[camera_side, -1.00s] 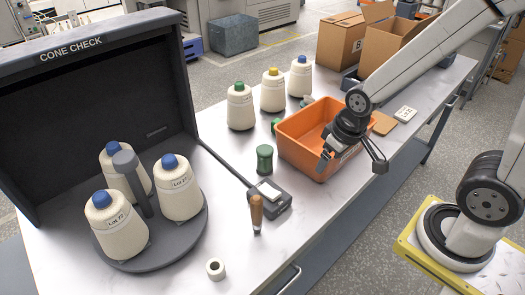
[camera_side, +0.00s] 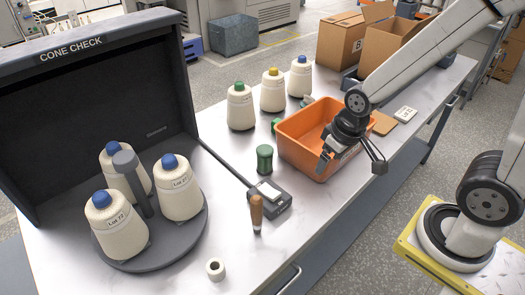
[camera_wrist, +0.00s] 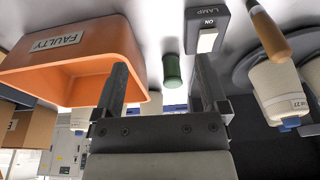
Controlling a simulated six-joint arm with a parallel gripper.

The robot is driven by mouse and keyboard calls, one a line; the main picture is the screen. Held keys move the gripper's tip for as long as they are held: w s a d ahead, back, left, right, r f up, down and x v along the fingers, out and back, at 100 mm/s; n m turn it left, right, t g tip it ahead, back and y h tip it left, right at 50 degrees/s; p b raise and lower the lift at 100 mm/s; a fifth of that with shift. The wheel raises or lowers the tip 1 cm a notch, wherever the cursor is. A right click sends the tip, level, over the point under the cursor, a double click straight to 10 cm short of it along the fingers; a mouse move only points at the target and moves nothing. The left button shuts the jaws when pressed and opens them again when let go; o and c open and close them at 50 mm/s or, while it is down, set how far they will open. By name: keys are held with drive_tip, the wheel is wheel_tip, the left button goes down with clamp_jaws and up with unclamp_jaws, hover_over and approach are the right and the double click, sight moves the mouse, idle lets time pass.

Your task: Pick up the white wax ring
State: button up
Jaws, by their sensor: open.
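The white wax ring (camera_side: 215,269) sits on the table near its front edge in the side view, its dark hole showing. It is not visible in the wrist view. My gripper (camera_side: 350,169) is above the front of the orange bin in the side view, well to the right of the ring and apart from it. In the wrist view my gripper (camera_wrist: 163,75) has its two fingers spread wide with nothing between them.
The orange bin (camera_side: 294,149), labelled FAULTY in the wrist view, is under my gripper. A green spool (camera_side: 264,159), a lamp switch (camera_side: 270,198) and a wooden-handled tool (camera_side: 256,212) stand between it and the ring. A turntable (camera_side: 190,236) with cones is left of the ring.

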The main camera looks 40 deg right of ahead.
drive_tip(key=s+a+f+m+g+y, duration=0.3)
drive_tip(key=a+f+m+g, duration=0.15)
drive_tip(key=a, duration=0.35)
drive_tip(key=m+y, duration=0.8)
drive_tip(key=m, duration=0.2)
hover_over(223, 264)
drive_tip(key=s+d, duration=0.6)
drive_tip(key=d, duration=0.1)
wheel_tip(223, 264, down, 4)
drive_tip(key=shift+r, duration=0.1)
drive_tip(key=w+a+f+m+t, duration=0.1)
drive_tip(key=w+a+f+m+t+y, duration=0.1)
drive_tip(key=m+t, duration=0.1)
drive_tip(key=w+a+f+m+t+y, duration=0.1)
drive_tip(key=m, duration=0.1)
drive_tip(key=shift+w+f+t, duration=0.1)
drive_tip(key=shift+w+t, duration=0.15)
drive_tip(key=shift+w, duration=0.1)
drive_tip(key=shift+w+a+f+m+t, duration=0.15)
drive_tip(key=shift+w+f+m+t, duration=0.45)
drive_tip(key=shift+m, duration=0.25)
drive_tip(key=shift+a, duration=0.1)
drive_tip(key=shift+x, duration=1.2)
